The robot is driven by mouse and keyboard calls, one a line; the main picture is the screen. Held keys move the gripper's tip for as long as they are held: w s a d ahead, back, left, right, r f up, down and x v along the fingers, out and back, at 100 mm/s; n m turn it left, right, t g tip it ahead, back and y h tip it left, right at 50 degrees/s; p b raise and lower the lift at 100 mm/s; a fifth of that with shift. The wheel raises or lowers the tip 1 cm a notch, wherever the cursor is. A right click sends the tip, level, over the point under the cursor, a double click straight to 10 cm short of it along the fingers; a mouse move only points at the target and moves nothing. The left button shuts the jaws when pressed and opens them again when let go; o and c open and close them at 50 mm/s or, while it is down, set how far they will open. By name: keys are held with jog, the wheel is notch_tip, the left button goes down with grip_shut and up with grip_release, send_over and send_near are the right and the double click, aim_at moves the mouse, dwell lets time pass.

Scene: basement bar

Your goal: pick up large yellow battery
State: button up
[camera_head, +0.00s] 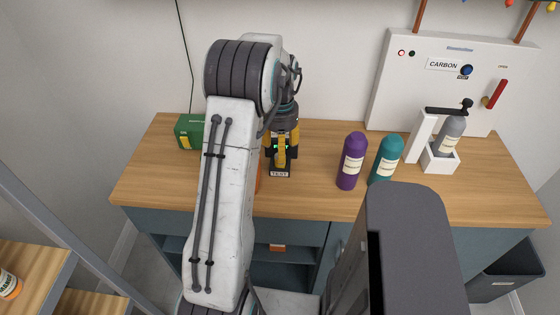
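A yellow and black object, which looks like the large yellow battery (281,155), stands on the wooden counter near its middle, just right of my arm. A small green light shows on it, and a dark piece with a TEST label (279,174) is at its foot. My gripper (283,137) points down directly over the yellow object. Its dark fingers overlap the object's upper part, so I cannot tell whether they are closed on it or only around it.
Purple (352,161) and teal (386,158) bottles stand to the right. A white CARBON machine (440,72) with a grey bottle (450,134) stands at the back right. A green box (188,131) and an orange thing (259,177) are partly hidden by my arm. The counter's front right (490,195) is clear.

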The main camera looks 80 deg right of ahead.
jog(key=shift+d+f, duration=0.15)
jog(key=shift+f, duration=1.65)
grip_shut()
